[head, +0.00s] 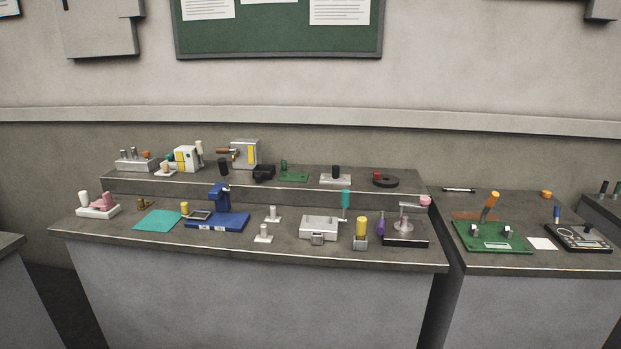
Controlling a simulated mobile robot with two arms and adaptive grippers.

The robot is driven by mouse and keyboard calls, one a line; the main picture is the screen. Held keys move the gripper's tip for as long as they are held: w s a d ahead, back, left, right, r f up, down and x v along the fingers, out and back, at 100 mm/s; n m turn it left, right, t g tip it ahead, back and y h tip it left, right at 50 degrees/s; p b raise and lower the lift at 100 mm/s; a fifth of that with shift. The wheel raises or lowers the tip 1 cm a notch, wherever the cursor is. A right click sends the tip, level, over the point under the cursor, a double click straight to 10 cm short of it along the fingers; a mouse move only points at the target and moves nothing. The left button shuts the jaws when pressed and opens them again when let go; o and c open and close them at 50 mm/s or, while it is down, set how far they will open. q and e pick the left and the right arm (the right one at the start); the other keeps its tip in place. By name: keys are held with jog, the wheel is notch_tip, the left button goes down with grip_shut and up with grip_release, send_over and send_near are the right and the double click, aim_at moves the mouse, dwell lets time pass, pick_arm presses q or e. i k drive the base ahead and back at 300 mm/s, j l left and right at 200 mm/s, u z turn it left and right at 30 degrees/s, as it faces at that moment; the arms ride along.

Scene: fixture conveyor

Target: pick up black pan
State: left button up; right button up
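I cannot clearly make out a black pan. A flat, round, dark disc (387,182) with a red knob at its left edge lies on the raised shelf at the right. A small black block-like thing (263,173) sits further left on the same shelf. A thin dark bar with light ends (458,190) lies at the back of the right table. I cannot tell which of these, if any, is the pan. Neither of my grippers is in view.
The grey middle table (150,254) carries several fixtures, among them a blue stand (218,222), a teal sheet (157,220) and a silver box (318,228). The right table (540,268) holds a green board (491,238) and a black panel (578,238). A narrow gap separates the tables.

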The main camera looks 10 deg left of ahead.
aim_at(261, 172)
jog(key=i+u, duration=0.1)
jog(key=i, duration=0.7)
jog(key=i+l+u, duration=0.1)
jog(key=i, duration=0.75)
jog(key=l, duration=0.1)
